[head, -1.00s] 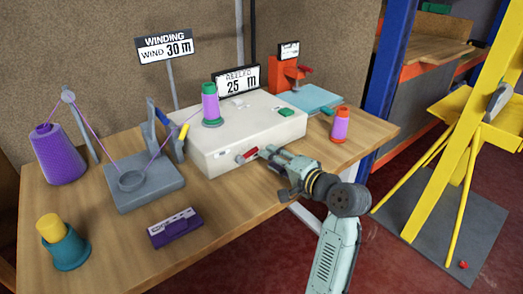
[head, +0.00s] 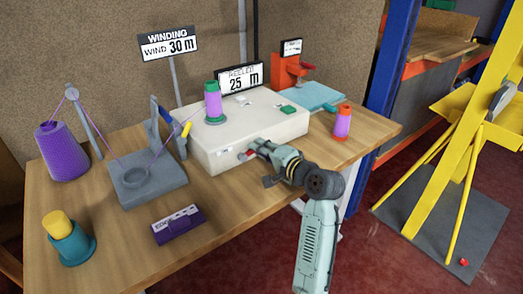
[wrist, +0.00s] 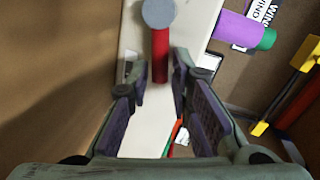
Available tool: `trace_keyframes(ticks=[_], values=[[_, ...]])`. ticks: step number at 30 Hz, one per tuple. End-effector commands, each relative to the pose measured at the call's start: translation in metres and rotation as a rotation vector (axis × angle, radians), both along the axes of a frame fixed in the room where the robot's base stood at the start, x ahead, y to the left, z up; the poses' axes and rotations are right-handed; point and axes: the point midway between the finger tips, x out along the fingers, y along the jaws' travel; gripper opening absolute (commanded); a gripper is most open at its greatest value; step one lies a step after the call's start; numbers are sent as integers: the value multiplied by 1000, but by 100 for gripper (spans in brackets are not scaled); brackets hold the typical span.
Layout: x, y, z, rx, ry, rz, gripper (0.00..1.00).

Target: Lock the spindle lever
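The white winder box (head: 225,152) stands on the wooden bench, with a purple spool (head: 213,102) upright on its top. The red spindle lever (head: 244,156) is on the box's front face, mostly hidden by my gripper in the head view. In the wrist view the lever (wrist: 160,55) is a red bar with a round grey end, just ahead of and between my fingertips. My gripper (wrist: 157,80) is open, with a gap between its pads. In the head view my gripper (head: 258,150) is close against the box front.
A grey stand (head: 148,185) with a ring, a purple cone (head: 62,152), a yellow-and-teal cup (head: 68,240) and a purple label block (head: 178,224) occupy the left bench. An orange-and-purple spool (head: 342,122) stands right. The bench front (head: 225,225) is bare.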

Motion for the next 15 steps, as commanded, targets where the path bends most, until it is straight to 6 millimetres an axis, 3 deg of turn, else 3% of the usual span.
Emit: trace_keyframes(ticks=[8,15], values=[[0,0,0,0,0,0,0],[0,0,0,1,1,0,0]])
